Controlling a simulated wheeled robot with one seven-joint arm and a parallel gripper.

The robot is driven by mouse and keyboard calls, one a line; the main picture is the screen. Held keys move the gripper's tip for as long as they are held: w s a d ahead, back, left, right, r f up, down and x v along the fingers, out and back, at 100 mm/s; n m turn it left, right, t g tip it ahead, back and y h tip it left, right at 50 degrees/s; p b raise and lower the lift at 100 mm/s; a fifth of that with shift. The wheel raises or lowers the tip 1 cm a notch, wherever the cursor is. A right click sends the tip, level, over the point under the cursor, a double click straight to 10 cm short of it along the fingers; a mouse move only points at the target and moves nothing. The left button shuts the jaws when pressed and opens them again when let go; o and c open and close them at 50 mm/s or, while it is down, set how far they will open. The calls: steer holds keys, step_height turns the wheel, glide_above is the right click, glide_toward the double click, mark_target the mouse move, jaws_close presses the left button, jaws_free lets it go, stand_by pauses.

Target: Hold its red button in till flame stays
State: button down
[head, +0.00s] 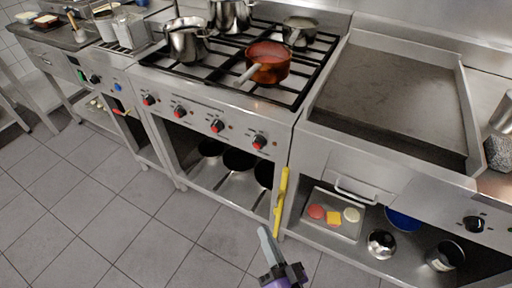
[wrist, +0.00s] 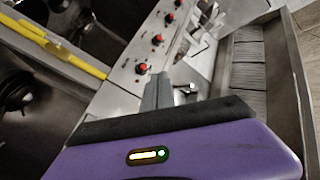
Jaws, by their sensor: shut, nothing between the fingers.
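The stove front (head: 200,108) carries a row of several black knobs with red centres. The rightmost is a knob (head: 259,142), then a knob (head: 217,126), a knob (head: 180,111) and a knob (head: 149,100) to the left. In the wrist view the row runs upward from the nearest knob (wrist: 141,68). I cannot tell which button is meant. My purple gripper (head: 264,232) is low in front of the stove, apart from the knobs. Its grey fingers (wrist: 158,82) are together and empty. No flame is visible under the pots.
A yellow upright bar (head: 281,200) stands at the stove's right front edge, close to my gripper. A copper pot (head: 268,64) and steel pots sit on the burners. A flat griddle (head: 390,85) is at right, above a tray (head: 346,231) of food. Tiled floor at left is clear.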

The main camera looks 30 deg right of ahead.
mark_target(256, 146)
steer(key=w+m+t+h, duration=0.1)
steer(key=w+m, duration=0.3)
steer(key=w, duration=1.4)
steer(key=shift+w+d+r+m+h, duration=0.3)
steer(key=shift+w+m+h, duration=0.1)
steer(key=shift+h, duration=0.1)
steer(key=w+d+b, duration=0.4)
steer(key=w+d, duration=0.1)
steer(key=d, duration=0.2)
steer(key=shift+w+d+b, duration=0.1)
steer(key=shift+b, duration=0.25)
stand_by(0.6)
steer(key=shift+w+d, duration=0.2)
steer(key=shift+d, duration=0.05)
steer(key=shift+w+d+b, duration=0.2)
steer(key=shift+d+b, duration=0.1)
steer(key=shift+b, duration=0.2)
stand_by(3.3)
